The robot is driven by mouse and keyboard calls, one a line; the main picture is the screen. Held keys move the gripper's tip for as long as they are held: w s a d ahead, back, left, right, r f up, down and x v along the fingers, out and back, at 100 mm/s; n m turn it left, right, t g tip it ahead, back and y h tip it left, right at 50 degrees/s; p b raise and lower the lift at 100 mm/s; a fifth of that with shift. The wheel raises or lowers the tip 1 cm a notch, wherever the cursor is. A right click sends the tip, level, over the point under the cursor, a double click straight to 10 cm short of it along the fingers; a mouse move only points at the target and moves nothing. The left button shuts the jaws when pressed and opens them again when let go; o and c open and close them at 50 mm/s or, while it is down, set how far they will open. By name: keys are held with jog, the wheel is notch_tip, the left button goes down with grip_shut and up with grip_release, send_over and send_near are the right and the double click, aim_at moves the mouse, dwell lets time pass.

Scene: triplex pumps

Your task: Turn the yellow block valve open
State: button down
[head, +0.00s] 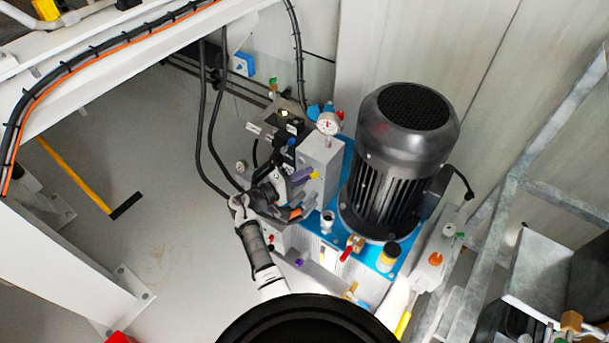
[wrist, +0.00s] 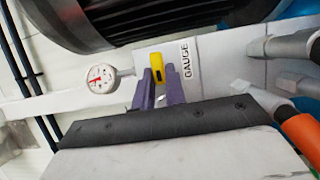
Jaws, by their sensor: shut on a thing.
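The yellow block valve handle (wrist: 157,67) stands out from a grey block face beside the word GAUGE in the wrist view. My gripper (wrist: 159,84) has two purple fingers, one on each side of the handle's near end, shut on it. The handle points nearly straight up and down in this picture, tilted slightly. In the head view my gripper (head: 305,175) reaches the side of the grey valve block (head: 322,153), and only a small yellow tip of the handle (head: 315,176) shows. The far end of the handle is clear of the fingers.
A white dial gauge (head: 328,124) sits on top of the block. A large black motor (head: 400,165) stands close on the right. Grey fittings (wrist: 285,45) and an orange part (wrist: 302,137) crowd the wrist view's right side. Black hoses (head: 207,130) hang at left; the floor there is open.

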dwell(0.3)
jog(key=c, duration=1.4)
grip_release()
jog(key=shift+c, duration=0.2)
jog(key=b+v, duration=0.2)
jog(key=v, duration=1.1)
jog(key=shift+s+a, duration=0.25)
jog(key=shift+a, duration=0.1)
